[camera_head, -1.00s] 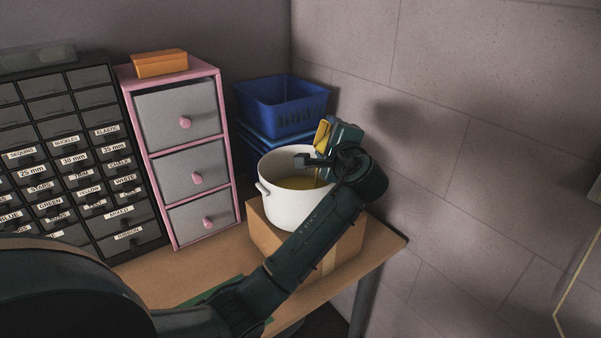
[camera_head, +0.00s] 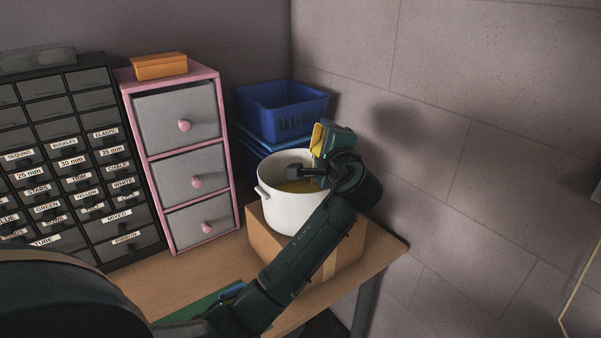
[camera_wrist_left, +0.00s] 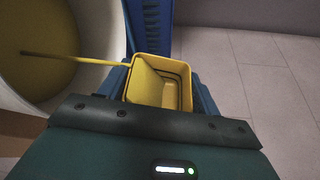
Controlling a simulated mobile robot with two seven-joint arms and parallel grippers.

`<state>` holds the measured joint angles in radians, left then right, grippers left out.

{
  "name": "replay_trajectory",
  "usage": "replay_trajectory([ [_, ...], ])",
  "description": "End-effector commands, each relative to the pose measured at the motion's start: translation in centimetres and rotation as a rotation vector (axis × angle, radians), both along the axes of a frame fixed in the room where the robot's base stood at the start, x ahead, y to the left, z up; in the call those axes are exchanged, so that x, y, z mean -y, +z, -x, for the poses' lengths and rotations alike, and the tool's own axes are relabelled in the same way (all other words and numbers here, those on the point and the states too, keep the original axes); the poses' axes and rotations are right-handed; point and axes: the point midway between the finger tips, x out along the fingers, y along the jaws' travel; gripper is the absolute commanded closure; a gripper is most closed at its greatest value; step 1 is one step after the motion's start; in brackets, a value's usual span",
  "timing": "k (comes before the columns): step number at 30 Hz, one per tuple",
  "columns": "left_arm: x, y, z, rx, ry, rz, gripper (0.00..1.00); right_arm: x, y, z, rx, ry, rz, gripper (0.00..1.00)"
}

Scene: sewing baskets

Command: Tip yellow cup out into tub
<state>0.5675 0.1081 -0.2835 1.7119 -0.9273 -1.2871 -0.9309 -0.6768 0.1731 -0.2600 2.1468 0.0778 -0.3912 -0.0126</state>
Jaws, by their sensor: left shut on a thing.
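The yellow cup (camera_head: 317,140) is in my left gripper (camera_head: 326,158), which is shut on it. The cup is tilted over the right side of the white tub (camera_head: 291,213), partly hidden by the gripper. In the left wrist view the cup (camera_wrist_left: 148,86) shows a yellow inside, and a thin yellow stream runs from its edge toward the tub (camera_wrist_left: 92,78). Yellow contents (camera_head: 298,186) lie in the tub, which stands upright on a cardboard box (camera_head: 262,236). My right gripper is not in view.
Stacked blue baskets (camera_head: 283,111) stand behind the tub, close to the cup. A pink drawer unit (camera_head: 226,150) with an orange box (camera_head: 159,66) on top stands left, beside a dark labelled cabinet (camera_head: 110,240). The wall (camera_head: 450,150) is close on the right.

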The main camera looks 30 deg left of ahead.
Motion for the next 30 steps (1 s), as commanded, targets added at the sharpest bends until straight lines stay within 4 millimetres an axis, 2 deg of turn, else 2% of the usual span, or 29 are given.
replay_trajectory([
  [30,-0.4,0.08,0.88,0.103,0.0,0.046,0.61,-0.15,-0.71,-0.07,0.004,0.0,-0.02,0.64],
])
